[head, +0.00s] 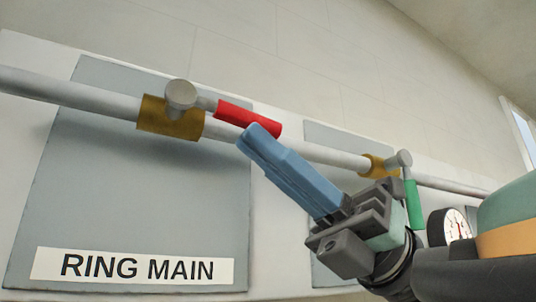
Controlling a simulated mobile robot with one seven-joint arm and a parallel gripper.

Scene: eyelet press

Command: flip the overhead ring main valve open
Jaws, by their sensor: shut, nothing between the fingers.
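The ring main valve has a brass body (168,120) on the grey pipe, with a round grey hub (181,96) on it. Its red lever (246,115) points right from the hub, lying roughly along the pipe. A white sign (135,268) reading RING MAIN is on the grey panel below it. My gripper (258,137) has blue fingers, shut together with nothing between them. Its fingertips are at the lower edge of the red lever, near the lever's outer half. I cannot tell whether they touch it.
A second brass valve (376,166) with a green lever (413,204) hanging down sits further right on the pipe (325,153), close to my wrist. A round gauge (450,227) is at the right.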

